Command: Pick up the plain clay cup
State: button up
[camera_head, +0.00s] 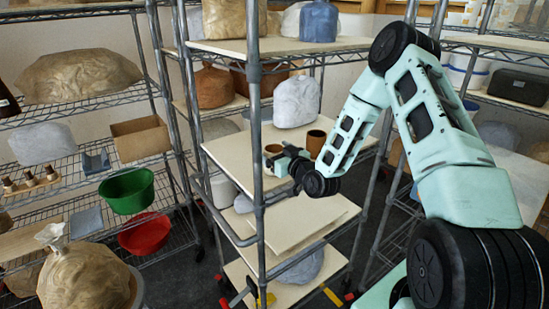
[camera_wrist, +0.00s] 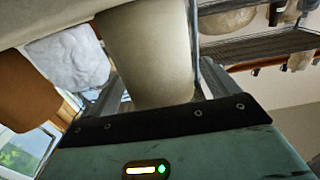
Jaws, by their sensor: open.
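A plain pale clay cup (camera_wrist: 146,50) fills the middle of the wrist view, between the two fingers of my gripper (camera_wrist: 160,88). The fingers are open on either side of it; I cannot tell whether either touches it. In the head view, my gripper (camera_head: 278,161) is at the cup (camera_head: 272,149) on the middle board of the rack and partly hides it. A second, brown cup (camera_head: 316,141) stands to the right and shows at the left in the wrist view (camera_wrist: 25,88).
A white wrapped lump (camera_head: 296,102) stands behind the cups on the same board (camera_head: 232,150). A metal rack post (camera_head: 257,120) rises just left of my gripper. Green (camera_head: 127,190) and red (camera_head: 144,233) bowls sit on the left rack.

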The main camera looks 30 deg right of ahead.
jog(key=c, duration=1.2)
jog(key=shift+c, duration=0.2)
jog(key=shift+r, duration=0.1)
